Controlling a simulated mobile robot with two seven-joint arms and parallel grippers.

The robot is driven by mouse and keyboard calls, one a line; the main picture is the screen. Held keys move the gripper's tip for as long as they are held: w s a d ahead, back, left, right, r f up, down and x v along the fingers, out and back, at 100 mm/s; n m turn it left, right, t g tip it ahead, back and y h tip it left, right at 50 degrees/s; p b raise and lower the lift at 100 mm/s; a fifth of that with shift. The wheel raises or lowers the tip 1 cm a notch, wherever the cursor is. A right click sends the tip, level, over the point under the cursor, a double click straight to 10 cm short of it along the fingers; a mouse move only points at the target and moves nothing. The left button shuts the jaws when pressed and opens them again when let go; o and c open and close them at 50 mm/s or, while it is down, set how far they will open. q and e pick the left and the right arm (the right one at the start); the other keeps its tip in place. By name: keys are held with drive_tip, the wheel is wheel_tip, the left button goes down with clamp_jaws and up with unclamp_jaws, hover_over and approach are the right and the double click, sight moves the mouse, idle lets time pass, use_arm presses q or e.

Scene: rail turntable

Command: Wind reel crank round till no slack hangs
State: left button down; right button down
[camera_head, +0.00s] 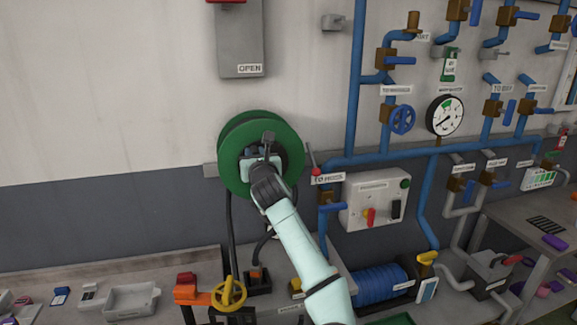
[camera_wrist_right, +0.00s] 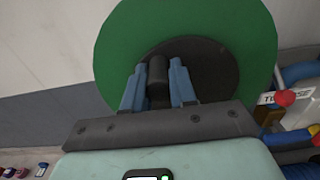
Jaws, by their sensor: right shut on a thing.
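The green reel (camera_head: 289,140) is mounted on the wall left of the blue pipes; its green disc (camera_wrist_right: 120,50) fills the upper middle of the right wrist view. The dark crank handle (camera_wrist_right: 157,72) stands in front of the reel's dark hub (camera_wrist_right: 215,68). My right gripper (camera_head: 261,150) is in front of the hub, its blue fingers shut on the crank handle; my forearm hides part of the reel's lower right. A black hose (camera_head: 230,235) hangs from the reel toward the bench, with another dark curved length (camera_head: 263,245) beside it. My left gripper is not in view.
A red-knobbed lever (camera_head: 316,171) is close to the reel's right, beside the blue pipes (camera_head: 355,90). A yellow handwheel (camera_head: 229,293) and a grey tray (camera_head: 130,300) are on the bench below. The wall left of the reel is clear.

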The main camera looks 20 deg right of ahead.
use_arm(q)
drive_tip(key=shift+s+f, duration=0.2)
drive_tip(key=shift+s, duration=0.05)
use_arm(e)
drive_tip(key=shift+a+f, duration=0.7)
drive_tip(key=shift+a, duration=0.05)
drive_tip(key=shift+r, duration=0.1)
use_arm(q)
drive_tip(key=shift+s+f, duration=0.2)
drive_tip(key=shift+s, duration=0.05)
use_arm(e)
drive_tip(key=shift+a+f, duration=0.45)
drive_tip(key=shift+f, duration=0.15)
use_arm(q)
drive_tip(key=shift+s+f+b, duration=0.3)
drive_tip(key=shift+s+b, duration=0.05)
drive_tip(key=shift+b, duration=0.1)
use_arm(e)
drive_tip(key=shift+a+f, duration=0.2)
drive_tip(key=shift+f, duration=0.5)
drive_tip(key=shift+f, duration=0.1)
